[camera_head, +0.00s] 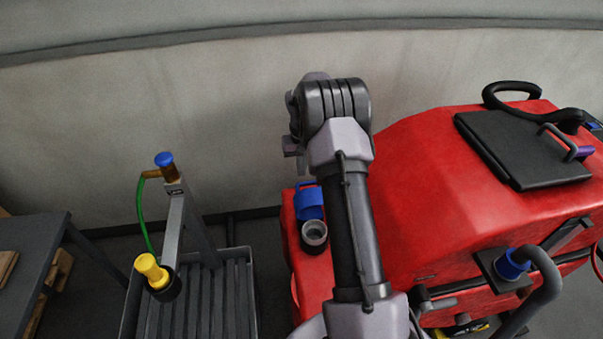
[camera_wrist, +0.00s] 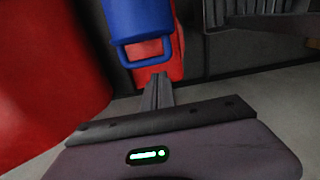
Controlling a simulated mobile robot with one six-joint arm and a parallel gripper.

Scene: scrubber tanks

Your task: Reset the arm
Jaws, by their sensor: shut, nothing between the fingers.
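My arm reaches up in front of the red scrubber machine (camera_head: 430,190) in the head view, with its wrist bent near the top. The gripper end is mostly hidden behind my arm there. In the wrist view my gripper (camera_wrist: 158,78) shows with its fingers together and nothing between them. A blue cap with a loop handle (camera_wrist: 140,30) is just beyond the fingertips in that view; whether they touch cannot be told. In the head view the blue cap (camera_head: 309,202) stands beside the open grey filler neck (camera_head: 314,236) on the machine's left part.
A metal drain grate stand (camera_head: 240,262) with a blue-topped tap (camera_head: 164,160), a green hose (camera_head: 141,215) and a yellow cap (camera_head: 150,268) is on the left. A grey table (camera_head: 45,240) is at far left. A black lid (camera_head: 520,150) lies on the machine. A wall rises behind.

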